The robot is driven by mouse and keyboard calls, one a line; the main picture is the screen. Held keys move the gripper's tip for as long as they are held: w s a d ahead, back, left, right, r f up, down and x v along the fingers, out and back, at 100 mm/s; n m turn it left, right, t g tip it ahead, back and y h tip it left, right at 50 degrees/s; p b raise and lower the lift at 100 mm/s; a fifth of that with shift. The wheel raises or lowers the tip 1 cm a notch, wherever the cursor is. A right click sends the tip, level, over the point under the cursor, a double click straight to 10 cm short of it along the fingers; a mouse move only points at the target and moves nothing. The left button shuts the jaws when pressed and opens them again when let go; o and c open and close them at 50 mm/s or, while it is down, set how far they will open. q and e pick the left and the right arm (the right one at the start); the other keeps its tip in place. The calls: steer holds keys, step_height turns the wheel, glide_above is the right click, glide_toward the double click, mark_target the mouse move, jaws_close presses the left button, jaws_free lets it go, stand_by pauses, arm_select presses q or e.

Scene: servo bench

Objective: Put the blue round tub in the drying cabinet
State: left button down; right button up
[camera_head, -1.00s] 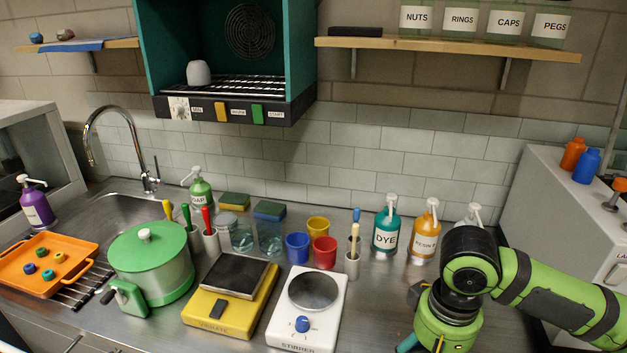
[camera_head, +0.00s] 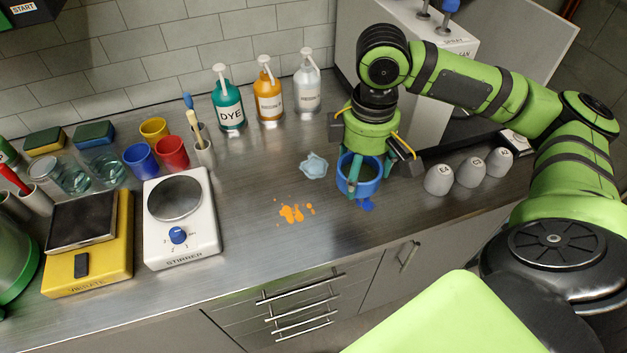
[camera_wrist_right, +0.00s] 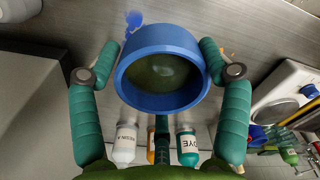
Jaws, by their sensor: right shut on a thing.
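The blue round tub (camera_head: 345,180) is in my right gripper (camera_head: 358,170), near the right part of the bench. In the right wrist view the tub (camera_wrist_right: 125,88) shows its open top and a dull greenish inside. The teal fingers of my right gripper (camera_wrist_right: 162,75) are shut around its sides. I cannot tell whether its base touches the bench. The drying cabinet shows only as a dark lower corner with a START label (camera_head: 24,9) at the top left; its inside is out of view. My left gripper is not in view.
A blue splash (camera_head: 367,205) and orange spots (camera_head: 292,213) mark the bench. A pale blue patch (camera_head: 314,166) lies left of the tub. Grey labelled cups (camera_head: 439,180) stand to the right, pump bottles (camera_head: 269,95) behind. The stirrer (camera_head: 200,235) stands left.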

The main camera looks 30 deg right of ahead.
steer(key=shift+d+r+n, duration=0.1)
steer(key=shift+d+n, duration=0.2)
steer(key=shift+d, duration=0.05)
steer(key=shift+w, duration=0.1)
steer(key=p, duration=0.2)
glide_above(307, 193)
step_height(307, 193, down, 7)
steer(key=shift+r, duration=0.2)
steer(key=shift+f+p, duration=0.55)
steer(key=shift+f, duration=1.55)
steer(key=shift+f, duration=0.1)
steer(key=o, duration=1.3)
